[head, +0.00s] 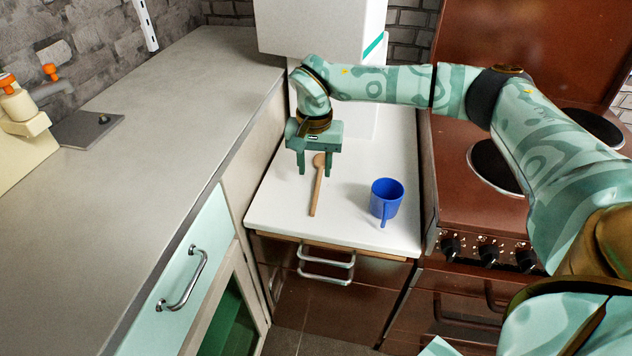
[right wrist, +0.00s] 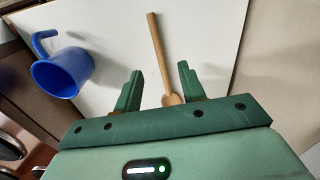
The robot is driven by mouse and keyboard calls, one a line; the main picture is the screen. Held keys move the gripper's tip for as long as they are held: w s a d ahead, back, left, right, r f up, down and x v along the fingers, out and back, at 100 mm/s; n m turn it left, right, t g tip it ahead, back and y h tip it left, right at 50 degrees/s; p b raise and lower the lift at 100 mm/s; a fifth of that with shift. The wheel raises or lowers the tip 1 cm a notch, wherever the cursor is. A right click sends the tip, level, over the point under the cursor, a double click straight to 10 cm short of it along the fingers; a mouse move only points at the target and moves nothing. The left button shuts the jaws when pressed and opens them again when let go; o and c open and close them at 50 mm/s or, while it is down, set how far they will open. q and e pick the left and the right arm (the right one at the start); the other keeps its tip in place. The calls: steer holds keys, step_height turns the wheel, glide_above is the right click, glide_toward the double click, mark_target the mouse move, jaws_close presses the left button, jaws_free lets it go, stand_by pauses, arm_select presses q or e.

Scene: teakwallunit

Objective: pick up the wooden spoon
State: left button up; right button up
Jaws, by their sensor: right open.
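The wooden spoon (head: 317,190) lies on the white countertop (head: 350,225), its handle toward the front edge and its bowl toward the back. My right gripper (head: 316,172) is above the bowl end of the spoon, pointing down, with its two fingers apart. In the right wrist view, the spoon (right wrist: 158,55) runs between the open fingers of the gripper (right wrist: 158,85), apart from both. Its bowl is partly hidden by the gripper body. My left gripper is not in view.
A blue mug (head: 386,198) stands on the white top, right of the spoon. A brown stove (head: 465,215) with hotplates is to the right. A higher grey counter (head: 150,140) rises on the left. A white boxy unit (head: 320,25) stands behind.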

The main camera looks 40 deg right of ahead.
mark_target(315, 196)
step_height(315, 196, down, 2)
steer(key=shift+s+a+f+b, duration=0.1)
steer(key=shift+s+f+b, duration=0.05)
steer(key=shift+f+b, duration=0.5)
steer(key=f+b, duration=0.1)
steer(key=f, duration=0.1)
steer(key=f+b, duration=0.1)
steer(key=f, duration=0.1)
steer(key=shift+s+a+f, duration=0.15)
steer(key=shift+s+f, duration=0.05)
steer(key=shift+f, duration=0.15)
steer(key=shift+r, duration=0.25)
jaws_close()
